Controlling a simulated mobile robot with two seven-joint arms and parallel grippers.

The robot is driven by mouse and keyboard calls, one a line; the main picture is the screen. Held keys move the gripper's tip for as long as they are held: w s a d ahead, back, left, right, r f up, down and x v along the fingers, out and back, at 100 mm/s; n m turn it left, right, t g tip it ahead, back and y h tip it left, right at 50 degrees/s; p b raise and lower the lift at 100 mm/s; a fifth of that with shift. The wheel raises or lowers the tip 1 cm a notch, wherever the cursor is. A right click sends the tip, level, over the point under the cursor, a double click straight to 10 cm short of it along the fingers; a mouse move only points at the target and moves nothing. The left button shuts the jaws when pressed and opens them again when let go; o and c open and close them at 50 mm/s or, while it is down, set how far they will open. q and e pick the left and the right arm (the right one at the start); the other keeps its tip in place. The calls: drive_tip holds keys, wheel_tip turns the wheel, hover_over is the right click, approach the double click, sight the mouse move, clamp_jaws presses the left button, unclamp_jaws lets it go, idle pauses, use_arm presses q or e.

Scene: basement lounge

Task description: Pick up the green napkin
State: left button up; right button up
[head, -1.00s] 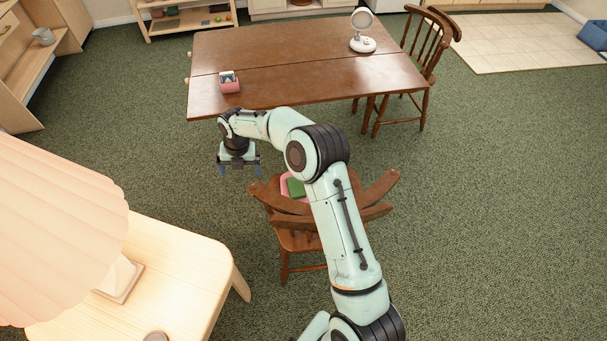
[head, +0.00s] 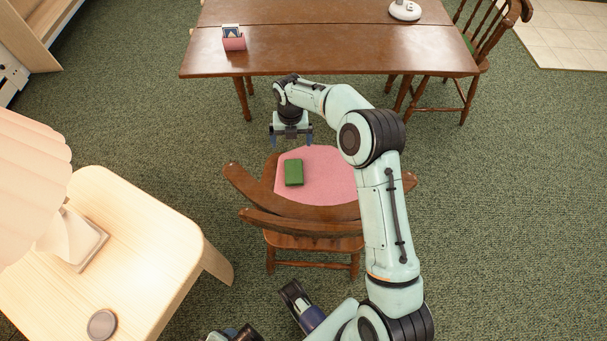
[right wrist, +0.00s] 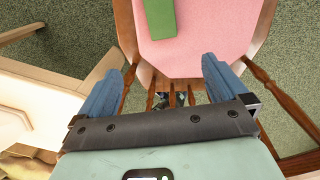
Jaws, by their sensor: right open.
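The green napkin (head: 293,172) is a small folded dark green rectangle. It lies on the pink seat pad of a wooden chair (head: 300,222), towards the pad's left side in the head view. In the right wrist view the napkin (right wrist: 160,17) is at the top, cut off by the frame edge, on the pink pad (right wrist: 205,45). My right gripper (head: 291,140) points down with its blue fingers apart and nothing between them. It is just beyond the napkin in the head view, apart from it.
The chair's curved back (head: 290,226) rises on the near side of the seat. A brown table (head: 330,58) with a pink holder (head: 234,43) stands behind. A pale side table (head: 150,240) with a lamp is at left. Carpet is open at right.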

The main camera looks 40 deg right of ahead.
wheel_tip(320, 180, down, 8)
drive_tip(key=b, duration=0.7)
hover_over(294, 178)
drive_tip(key=f, duration=0.8)
drive_tip(key=shift+w+f, duration=0.3)
drive_tip(key=shift+f, duration=0.05)
drive_tip(key=f, duration=0.3)
drive_tip(key=f+b, duration=0.1)
drive_tip(key=shift+s+f, duration=0.35)
drive_tip(key=shift+s, duration=0.05)
drive_tip(key=shift+f, duration=0.3)
use_arm(q)
drive_tip(key=w+a+f+t+y, duration=0.1)
drive_tip(key=w+a+f+t, duration=0.1)
drive_tip(key=w+f, duration=0.5)
wheel_tip(294, 178, down, 4)
drive_tip(key=shift+w+a+r+n, duration=0.2)
drive_tip(key=shift+a+n, duration=0.1)
drive_tip(key=shift+a, duration=0.45)
use_arm(e)
drive_tip(key=c, duration=1.1)
